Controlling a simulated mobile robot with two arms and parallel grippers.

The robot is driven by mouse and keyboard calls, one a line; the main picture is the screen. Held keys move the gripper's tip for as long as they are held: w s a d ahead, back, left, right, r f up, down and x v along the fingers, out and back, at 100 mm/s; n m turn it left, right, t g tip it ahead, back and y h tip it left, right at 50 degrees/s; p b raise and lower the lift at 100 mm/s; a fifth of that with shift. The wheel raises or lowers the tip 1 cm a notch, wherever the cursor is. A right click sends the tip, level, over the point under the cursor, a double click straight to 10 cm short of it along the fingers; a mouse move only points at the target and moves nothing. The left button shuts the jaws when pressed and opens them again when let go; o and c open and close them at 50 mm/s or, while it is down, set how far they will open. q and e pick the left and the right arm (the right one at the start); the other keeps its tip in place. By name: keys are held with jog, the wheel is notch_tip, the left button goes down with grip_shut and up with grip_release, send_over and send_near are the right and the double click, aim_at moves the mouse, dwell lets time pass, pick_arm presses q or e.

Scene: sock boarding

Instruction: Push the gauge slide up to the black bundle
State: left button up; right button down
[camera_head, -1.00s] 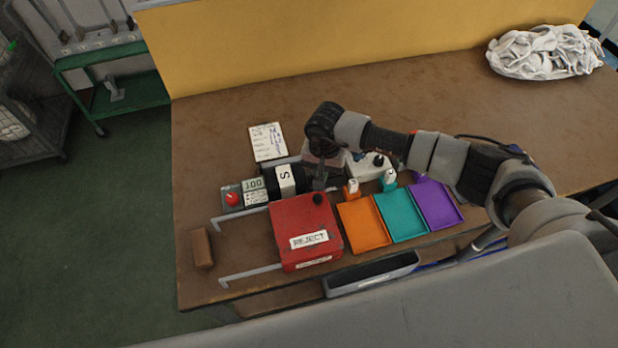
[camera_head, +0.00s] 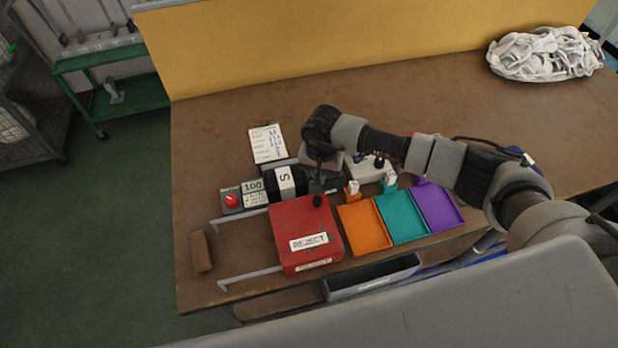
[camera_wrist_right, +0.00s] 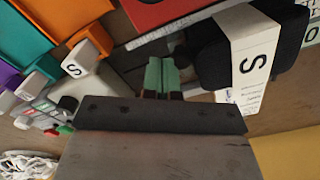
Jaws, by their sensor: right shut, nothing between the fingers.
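The black bundle (camera_head: 298,182) lies on the table behind the red box, with a white band marked S around it. It also shows at the upper right of the right wrist view (camera_wrist_right: 205,58). My right gripper (camera_head: 317,187) is shut and empty, pointing down just right of the bundle. In the wrist view its greenish fingertips (camera_wrist_right: 161,74) are together, left of the bundle, with a small gap between them. A pale marked scale strip (camera_wrist_right: 165,32) runs past the fingertips. I cannot clearly make out the gauge slide; my gripper may hide it. My left gripper is not in view.
A red REJECT box (camera_head: 300,222) with a black knob stands close in front. Orange (camera_head: 364,228), teal (camera_head: 402,216) and purple (camera_head: 437,208) trays lie right. A display reading 100 (camera_head: 253,187) stands left of the bundle. The table behind is mostly clear.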

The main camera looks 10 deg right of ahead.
jog(key=shift+s+a+b, duration=0.1)
jog(key=shift+a+b, duration=0.25)
jog(key=shift+a, duration=0.05)
dwell(1.1)
jog(key=shift+d, duration=0.15)
jog(key=shift+d, duration=0.3)
jog(key=shift+d+r, duration=0.2)
jog(key=shift+r, duration=0.6)
notch_tip(320, 180, up, 5)
jog(key=p, duration=0.2)
jog(key=shift+r+p, duration=0.2)
jog(key=shift+p, duration=0.2)
